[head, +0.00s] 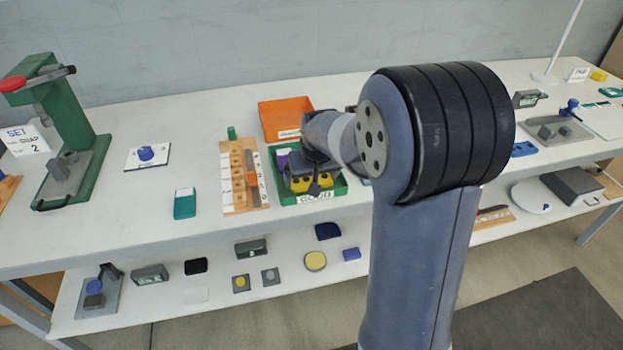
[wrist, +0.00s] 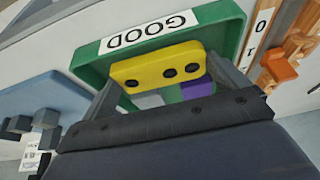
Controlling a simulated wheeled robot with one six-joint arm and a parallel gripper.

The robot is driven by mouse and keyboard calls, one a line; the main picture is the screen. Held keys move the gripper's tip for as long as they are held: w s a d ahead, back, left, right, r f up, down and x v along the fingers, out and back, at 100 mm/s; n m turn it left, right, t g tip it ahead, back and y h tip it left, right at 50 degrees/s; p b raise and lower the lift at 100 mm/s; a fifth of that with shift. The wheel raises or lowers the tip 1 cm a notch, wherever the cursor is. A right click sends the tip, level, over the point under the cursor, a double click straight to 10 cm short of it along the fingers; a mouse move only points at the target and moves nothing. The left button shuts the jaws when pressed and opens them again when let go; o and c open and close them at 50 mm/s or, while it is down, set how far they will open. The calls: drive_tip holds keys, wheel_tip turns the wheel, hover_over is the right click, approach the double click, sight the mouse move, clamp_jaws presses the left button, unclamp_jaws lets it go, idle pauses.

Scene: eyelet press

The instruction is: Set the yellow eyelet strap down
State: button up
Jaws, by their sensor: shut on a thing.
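The yellow eyelet strap (wrist: 150,65) is a flat bar with three dark holes, held between the two fingers of my gripper (wrist: 162,76). In the head view the strap (head: 300,181) shows below my gripper (head: 312,176), over the front part of the green tray (head: 338,188). The green tray (wrist: 90,57) bears a white label reading GOOD (wrist: 149,31). A purple piece (wrist: 197,88) and a grey piece lie in the tray, partly hidden by the strap and gripper. I cannot tell whether the strap touches the tray floor.
A wooden rack (head: 234,180) with an orange piece stands just left of the tray. An orange bin (head: 287,115) sits behind it. A teal box (head: 185,203) and a green press (head: 75,130) stand farther left. The front-left tabletop is clear.

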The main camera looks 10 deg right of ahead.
drive_tip(key=shift+f, duration=0.35)
drive_tip(key=shift+f, duration=0.15)
drive_tip(key=o, duration=0.6)
drive_tip(key=shift+s+r, duration=0.1)
drive_tip(key=shift+r, duration=0.45)
drive_tip(key=v, duration=1.1)
drive_tip(key=shift+s+r+p, duration=0.1)
drive_tip(key=shift+s+p, duration=0.1)
drive_tip(key=shift+p, duration=0.15)
